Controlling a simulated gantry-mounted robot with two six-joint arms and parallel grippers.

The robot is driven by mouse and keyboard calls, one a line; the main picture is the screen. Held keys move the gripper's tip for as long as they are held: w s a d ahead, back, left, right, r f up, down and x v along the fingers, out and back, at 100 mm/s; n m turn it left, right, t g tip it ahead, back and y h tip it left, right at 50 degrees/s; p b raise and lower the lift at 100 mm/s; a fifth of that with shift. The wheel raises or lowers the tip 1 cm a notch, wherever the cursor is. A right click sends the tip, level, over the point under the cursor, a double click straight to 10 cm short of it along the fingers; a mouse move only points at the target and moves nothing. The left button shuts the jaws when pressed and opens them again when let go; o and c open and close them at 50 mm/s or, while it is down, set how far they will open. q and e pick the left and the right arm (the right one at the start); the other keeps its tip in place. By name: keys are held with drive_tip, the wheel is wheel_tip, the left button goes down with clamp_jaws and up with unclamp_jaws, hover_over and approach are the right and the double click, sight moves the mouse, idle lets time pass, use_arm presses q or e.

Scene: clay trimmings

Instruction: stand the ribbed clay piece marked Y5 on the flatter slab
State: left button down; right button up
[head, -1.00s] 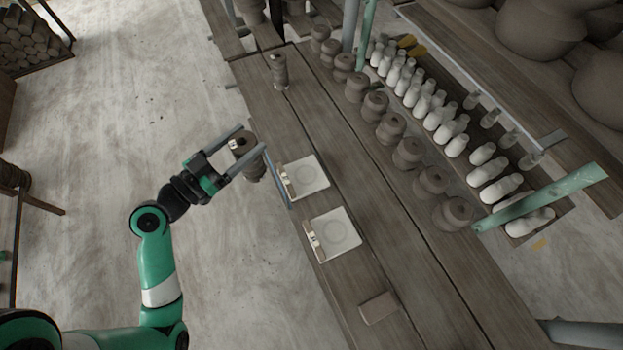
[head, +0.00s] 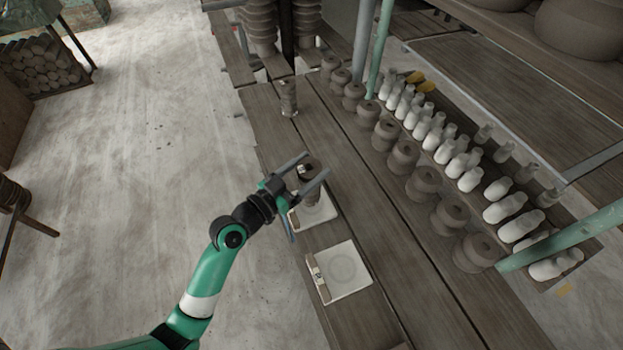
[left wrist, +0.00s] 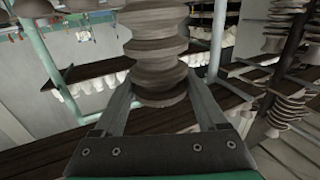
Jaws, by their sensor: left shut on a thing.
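My left gripper (head: 316,164) is shut on a brown ribbed clay piece (head: 309,171), holding it upright. A small pale label shows on it, too small to read. In the left wrist view the ribbed piece (left wrist: 155,45) rises between the two fingers (left wrist: 160,98). In the head view it overlaps the farther pale slab (head: 327,212); I cannot tell whether its foot touches. The nearer slab (head: 357,284) is bare, with a faint ring and a small tag at its left edge. Which slab is flatter is not clear. My right gripper is out of view.
Another ribbed piece (head: 288,98) stands farther up the wooden table (head: 385,255). To the right are a row of dark clay pots (head: 424,183) and rows of white bottles (head: 469,179). A green post (head: 565,237) crosses at the right. The table around the nearer slab is clear.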

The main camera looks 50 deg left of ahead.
use_arm(q)
drive_tip(key=shift+w+f, duration=0.2)
drive_tip(key=shift+f, duration=0.1)
wheel_tip(320, 180, down, 3)
drive_tip(key=shift+f+b, duration=0.1)
drive_tip(key=shift+b, duration=0.95)
unclamp_jaws()
drive_tip(key=s, duration=1.2)
drive_tip(key=shift+d+b, duration=0.2)
drive_tip(key=shift+b, duration=0.15)
